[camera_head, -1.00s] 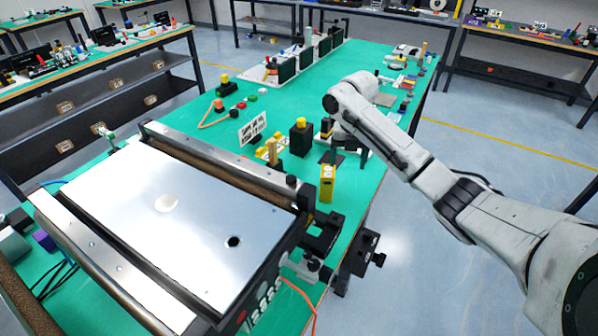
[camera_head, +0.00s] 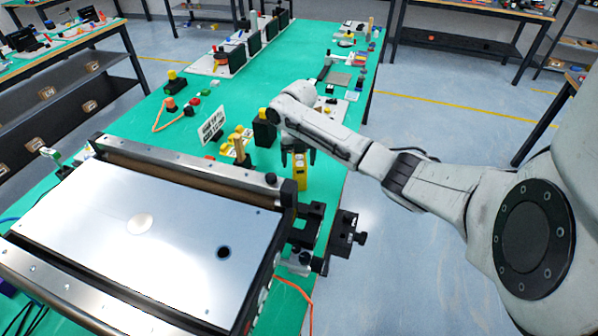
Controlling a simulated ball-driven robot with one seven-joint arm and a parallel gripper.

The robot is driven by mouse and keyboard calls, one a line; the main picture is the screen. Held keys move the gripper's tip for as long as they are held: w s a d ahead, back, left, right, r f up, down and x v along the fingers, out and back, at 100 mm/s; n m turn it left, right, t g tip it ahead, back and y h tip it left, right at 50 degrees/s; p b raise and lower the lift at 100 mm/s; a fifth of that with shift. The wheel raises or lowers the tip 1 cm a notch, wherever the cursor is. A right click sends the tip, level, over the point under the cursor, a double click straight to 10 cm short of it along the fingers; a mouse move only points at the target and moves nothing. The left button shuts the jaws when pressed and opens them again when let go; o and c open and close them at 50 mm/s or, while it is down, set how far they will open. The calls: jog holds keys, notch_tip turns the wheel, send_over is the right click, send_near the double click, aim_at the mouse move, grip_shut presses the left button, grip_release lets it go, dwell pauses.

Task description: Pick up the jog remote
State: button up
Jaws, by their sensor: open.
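The yellow upright box (camera_head: 300,180), which appears to be the jog remote, stands on the green table near its right edge, just behind the metal-topped mini conveyor. My gripper (camera_head: 298,157) points down at the top of this yellow box. Its dark fingers are open, one on each side of the box's upper part in the picture. The fingers hide some of the top. I cannot tell whether they touch it.
The mini conveyor (camera_head: 130,215) fills the front left, with black clamps (camera_head: 345,233) at its right end. A black block with a yellow knob (camera_head: 264,130), yellow parts (camera_head: 237,143) and a white sign (camera_head: 211,126) stand close left of my gripper. Floor lies open right.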

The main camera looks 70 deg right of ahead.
jog(key=shift+s+f, duration=0.2)
jog(key=shift+f, duration=1.65)
jog(key=shift+c, duration=0.4)
jog(key=c, duration=1.1)
jog(key=shift+c, duration=0.5)
jog(key=shift+r, duration=0.15)
